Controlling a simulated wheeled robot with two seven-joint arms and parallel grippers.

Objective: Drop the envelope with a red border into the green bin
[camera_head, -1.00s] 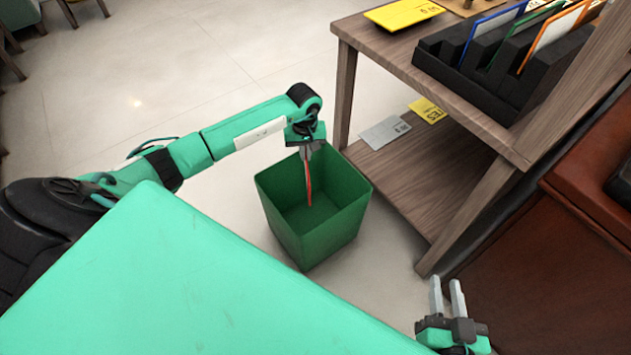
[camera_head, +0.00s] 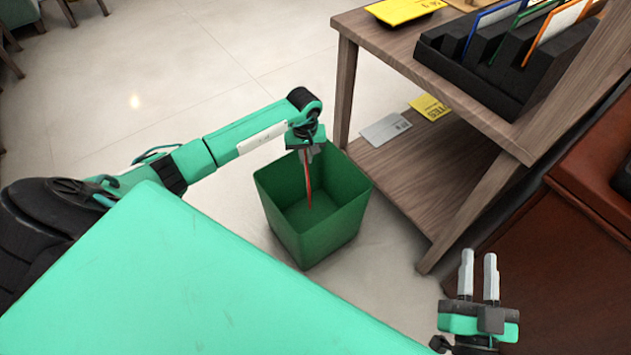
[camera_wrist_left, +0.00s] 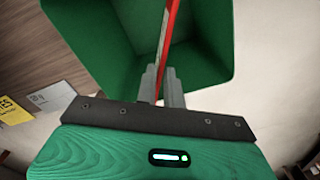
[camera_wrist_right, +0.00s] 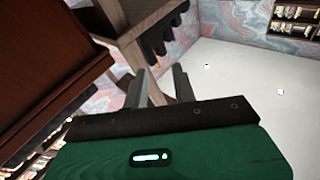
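The green bin (camera_head: 330,240) stands open on the floor in the middle of the head view, left of the wooden shelf. My left gripper (camera_head: 308,152) is over the bin's opening, shut on the red-bordered envelope (camera_head: 308,182). The envelope hangs down edge-on, its lower part inside the bin. In the left wrist view the envelope (camera_wrist_left: 168,40) stands between the two fingers, with the bin's green wall (camera_wrist_left: 210,45) around it. My right gripper (camera_head: 479,275) is at the lower right, fingers apart and empty; the right wrist view (camera_wrist_right: 158,88) also shows nothing between them.
The wooden shelf (camera_head: 430,195) stands right of the bin, with grey (camera_head: 386,130) and yellow (camera_head: 430,107) cards on its lower board. A black rack (camera_head: 480,75) with coloured-border envelopes is on its top. Brown leather furniture (camera_head: 530,255) is at the right.

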